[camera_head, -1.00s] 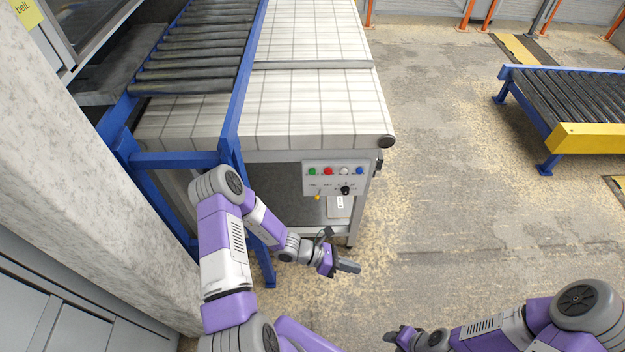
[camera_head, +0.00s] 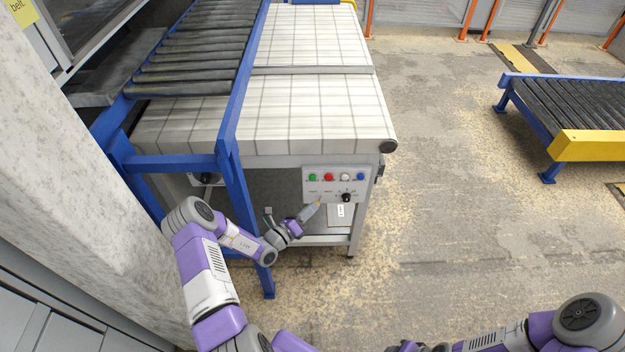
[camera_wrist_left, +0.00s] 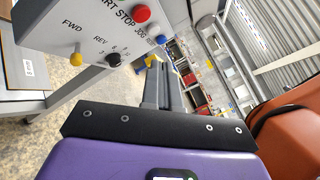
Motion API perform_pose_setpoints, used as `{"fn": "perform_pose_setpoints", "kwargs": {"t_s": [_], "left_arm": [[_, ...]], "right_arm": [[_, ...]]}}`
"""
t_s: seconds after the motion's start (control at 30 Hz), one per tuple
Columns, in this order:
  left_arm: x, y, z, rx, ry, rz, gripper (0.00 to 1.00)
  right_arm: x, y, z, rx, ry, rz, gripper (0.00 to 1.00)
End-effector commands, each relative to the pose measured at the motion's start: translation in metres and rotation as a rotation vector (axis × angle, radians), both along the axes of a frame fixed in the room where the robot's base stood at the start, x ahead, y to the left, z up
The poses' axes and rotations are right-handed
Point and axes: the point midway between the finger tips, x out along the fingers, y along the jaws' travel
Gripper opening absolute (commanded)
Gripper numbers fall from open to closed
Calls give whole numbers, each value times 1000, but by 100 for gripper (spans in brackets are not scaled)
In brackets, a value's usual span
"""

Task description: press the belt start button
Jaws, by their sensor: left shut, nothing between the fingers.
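The control panel (camera_head: 337,187) on the conveyor's front carries a green button (camera_head: 312,177) at its left end, then red (camera_head: 328,177), white (camera_head: 345,177) and blue (camera_head: 361,177) buttons. A black selector knob (camera_head: 346,197) sits below them. My left gripper (camera_head: 313,209) is shut and empty, with its tips just below the panel's lower left, under the green button. In the left wrist view, the shut fingers (camera_wrist_left: 163,84) point past the red button (camera_wrist_left: 141,13); the green one is out of frame. My right gripper (camera_head: 405,346) is partly cut off at the bottom edge.
The white tiled belt (camera_head: 310,110) lies above the panel. A blue frame post (camera_head: 232,165) stands close to my left arm.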

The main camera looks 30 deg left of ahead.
Motion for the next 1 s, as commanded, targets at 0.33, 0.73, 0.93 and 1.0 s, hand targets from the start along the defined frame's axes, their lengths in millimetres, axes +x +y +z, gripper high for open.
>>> {"fn": "perform_pose_setpoints", "kwargs": {"t_s": [0.33,0.73,0.93,1.0], "left_arm": [[35,20,-4,6,-3,-2,0],[70,42,-1,2,-1,-2,0],[74,45,0,1,0,-1,0],[74,45,0,1,0,-1,0]], "right_arm": [[0,0,-30,0,0,0,43],[0,0,-54,0,0,0,43],[0,0,-55,0,0,0,43],[0,0,-55,0,0,0,43]]}}
